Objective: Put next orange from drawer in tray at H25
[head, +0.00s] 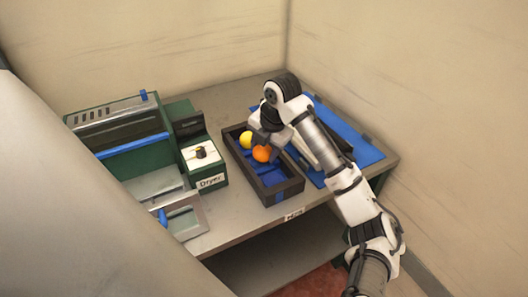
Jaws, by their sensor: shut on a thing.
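My gripper (264,143) points down over the dark tray (285,190) and is shut on an orange (262,154). The orange is at the tray's middle, in or just above it; I cannot tell whether it touches the bottom. A yellow fruit (246,140) lies in the tray's far end, close to the gripper. The near part of the tray shows a bare blue bottom. My gripper hides part of the tray's right side. A metal drawer-like part (186,222) with a blue handle sticks out at the left; no fruit is visible in it.
A small label (294,214), too small to read surely, is on the table's front edge below the tray. A green box marked Dryer (208,180) stands left of the tray, beside a larger green machine (118,135).

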